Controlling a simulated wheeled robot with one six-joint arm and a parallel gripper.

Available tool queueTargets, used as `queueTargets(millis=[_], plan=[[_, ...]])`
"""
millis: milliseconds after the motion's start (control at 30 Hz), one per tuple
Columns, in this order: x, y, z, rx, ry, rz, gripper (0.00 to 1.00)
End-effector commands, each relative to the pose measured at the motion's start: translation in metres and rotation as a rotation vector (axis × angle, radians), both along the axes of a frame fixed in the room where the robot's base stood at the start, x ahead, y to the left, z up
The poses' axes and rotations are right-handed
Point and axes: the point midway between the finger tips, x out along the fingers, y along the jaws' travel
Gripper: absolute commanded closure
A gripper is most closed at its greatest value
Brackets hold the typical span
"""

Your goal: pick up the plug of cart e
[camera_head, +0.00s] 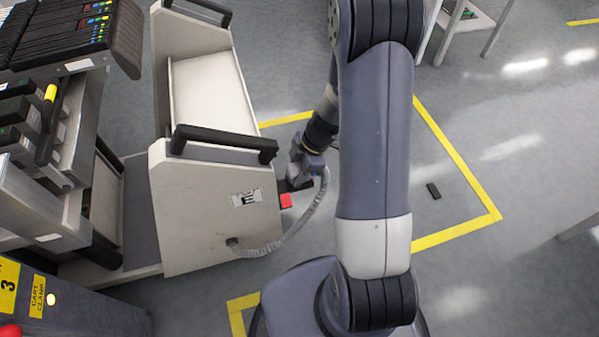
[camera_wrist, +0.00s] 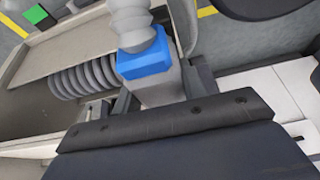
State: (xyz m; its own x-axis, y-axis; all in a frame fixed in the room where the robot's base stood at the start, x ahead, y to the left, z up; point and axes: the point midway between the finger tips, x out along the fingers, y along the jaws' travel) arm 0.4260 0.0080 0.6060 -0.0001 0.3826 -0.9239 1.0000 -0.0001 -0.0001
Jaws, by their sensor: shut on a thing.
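Cart e is a pale trolley (camera_head: 200,213) with black handles and an E label (camera_head: 246,198) on its end panel. A grey ribbed cable (camera_head: 287,238) loops from low on that panel up to my gripper (camera_head: 298,178), beside the panel's upper right edge. In the wrist view the plug (camera_wrist: 147,65) is a grey body with a blue band, and the ribbed cable leaves its top. My gripper (camera_wrist: 160,105) is shut on the plug. The fingertips are partly hidden. In the head view the plug is mostly hidden by my gripper.
A machine with feeders (camera_head: 70,40) stands left of the cart, and a yellow-labelled column (camera_head: 75,305) at lower left.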

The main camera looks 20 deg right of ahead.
Motion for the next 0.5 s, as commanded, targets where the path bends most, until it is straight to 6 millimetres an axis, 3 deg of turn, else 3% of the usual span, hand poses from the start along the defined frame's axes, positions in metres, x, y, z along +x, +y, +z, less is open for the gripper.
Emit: queueTargets(millis=[333, 500], plan=[[0.0, 0.0, 0.003, 0.0, -0.001, 0.001, 0.98], [0.001, 0.0, 0.025, -0.001, -0.005, 0.001, 0.98]])
